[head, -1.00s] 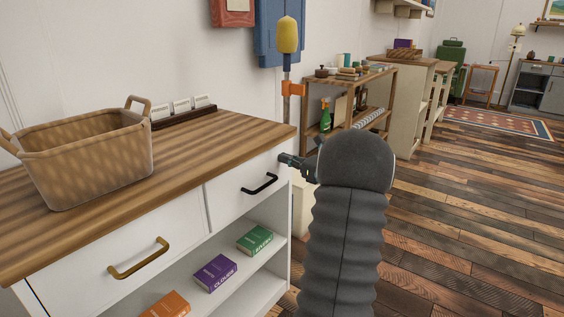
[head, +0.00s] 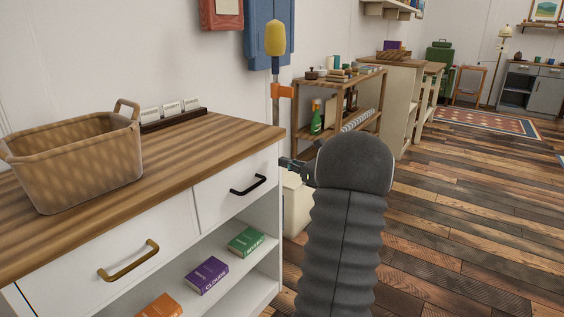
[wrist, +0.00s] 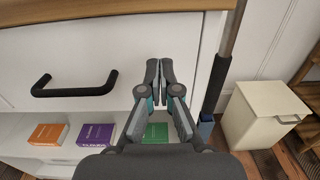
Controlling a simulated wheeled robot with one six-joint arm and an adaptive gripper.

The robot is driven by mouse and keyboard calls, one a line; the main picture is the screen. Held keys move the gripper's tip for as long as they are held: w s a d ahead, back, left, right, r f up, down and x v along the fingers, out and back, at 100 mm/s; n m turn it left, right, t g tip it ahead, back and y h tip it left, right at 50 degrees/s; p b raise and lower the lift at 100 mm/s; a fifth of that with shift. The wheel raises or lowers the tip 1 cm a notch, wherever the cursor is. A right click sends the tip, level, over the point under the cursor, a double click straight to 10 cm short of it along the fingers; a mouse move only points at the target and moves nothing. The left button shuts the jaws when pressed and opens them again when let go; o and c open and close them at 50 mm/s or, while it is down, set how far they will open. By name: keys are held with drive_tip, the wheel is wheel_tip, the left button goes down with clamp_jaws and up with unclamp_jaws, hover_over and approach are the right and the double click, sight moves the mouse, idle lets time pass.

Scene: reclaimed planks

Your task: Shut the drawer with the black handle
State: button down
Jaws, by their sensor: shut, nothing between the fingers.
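The drawer with the black handle (head: 222,198) is the right one of two white drawers under a wooden top. Its front looks flush or nearly so with the cabinet; a small gap I cannot tell. Its black handle (head: 248,186) also shows at left in the wrist view (wrist: 74,92). My gripper (head: 284,162) is at the cabinet's right end in the head view, partly hidden by my arm. In the wrist view my gripper (wrist: 159,64) is shut and empty, in front of the drawer front's right part, right of the handle. Contact cannot be told.
A wicker basket (head: 75,167) and a card rack (head: 172,120) stand on the wooden top. A brass-handled drawer (head: 90,265) is at left. Books (head: 206,275) lie on the open shelf below. Floor at right is clear.

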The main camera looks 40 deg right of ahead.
drive_tip(key=s+d, duration=0.1)
drive_tip(key=s, duration=0.8)
drive_tip(key=shift+s+d, duration=0.3)
drive_tip(key=shift+s, duration=0.1)
drive_tip(key=s+a+f+n+g+y, duration=0.1)
drive_tip(key=a+f+n+g, duration=0.15)
drive_tip(key=f, duration=0.25)
drive_tip(key=s+a+f+n+g, duration=0.2)
drive_tip(key=f+n, duration=0.1)
drive_tip(key=f, duration=0.2)
drive_tip(key=s+a+f+n+g, duration=0.25)
drive_tip(key=a+n+g, duration=0.55)
drive_tip(key=a, duration=0.7)
drive_tip(key=s+a+r+n+h, duration=0.1)
drive_tip(key=s+a+r+n, duration=0.2)
drive_tip(key=a+n, duration=0.4)
drive_tip(key=s+a+r+n+h, duration=0.1)
drive_tip(key=s+a+r+n, duration=0.2)
drive_tip(key=a, duration=0.9)
drive_tip(key=s+a+r+n+h, duration=0.1)
drive_tip(key=s+a+r+n, duration=0.2)
drive_tip(key=a+n, duration=0.6)
drive_tip(key=shift+a+r+n+h+p, duration=0.15)
drive_tip(key=shift+r+n+h+p, duration=0.2)
drive_tip(key=shift+r+n, duration=0.4)
drive_tip(key=shift+f, duration=0.15)
